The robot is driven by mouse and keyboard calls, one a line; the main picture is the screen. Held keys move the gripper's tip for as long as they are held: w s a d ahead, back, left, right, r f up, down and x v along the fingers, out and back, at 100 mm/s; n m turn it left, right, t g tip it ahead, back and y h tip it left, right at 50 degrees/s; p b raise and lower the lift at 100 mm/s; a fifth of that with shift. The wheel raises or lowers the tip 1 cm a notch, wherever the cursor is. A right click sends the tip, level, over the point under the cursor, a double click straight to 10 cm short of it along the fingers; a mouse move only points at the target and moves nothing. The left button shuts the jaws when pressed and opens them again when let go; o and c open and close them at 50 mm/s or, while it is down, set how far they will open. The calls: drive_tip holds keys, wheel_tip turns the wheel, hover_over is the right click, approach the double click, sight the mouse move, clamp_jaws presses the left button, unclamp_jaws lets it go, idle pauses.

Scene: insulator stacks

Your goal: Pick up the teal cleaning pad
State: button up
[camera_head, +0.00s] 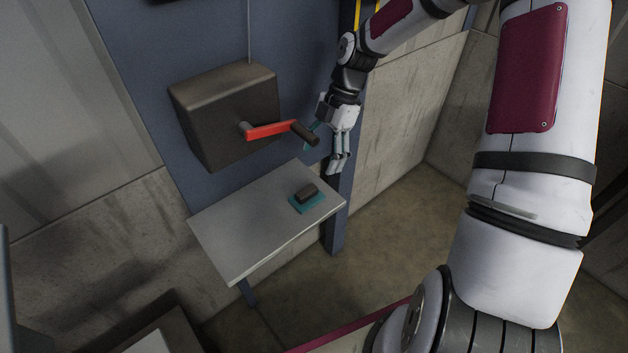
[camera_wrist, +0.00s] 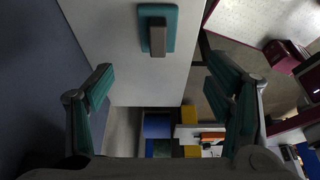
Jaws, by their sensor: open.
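The teal cleaning pad (camera_head: 307,203) lies flat near the right end of a small grey shelf, with a dark block-shaped handle on top. In the wrist view the pad (camera_wrist: 170,26) shows at the top centre, its handle pointing down the picture. My gripper (camera_head: 325,155) is open and empty. In the head view it hangs above and to the right of the pad, beside the shelf's right corner. In the wrist view my gripper's teal-padded fingers (camera_wrist: 162,92) are spread wide, and the pad lies beyond them, untouched.
The grey shelf (camera_head: 250,222) is otherwise bare. A dark box (camera_head: 215,105) with a red crank (camera_head: 270,130) and dark knob is mounted on the blue panel above it, close to my gripper. A blue post (camera_head: 338,215) stands at the shelf's right. Open floor lies to the right.

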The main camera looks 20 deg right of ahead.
sight(307, 190)
drive_tip(key=x, duration=1.2)
drive_tip(key=shift+w, duration=0.2)
drive_tip(key=shift+c, duration=0.3)
drive_tip(key=c, duration=1.2)
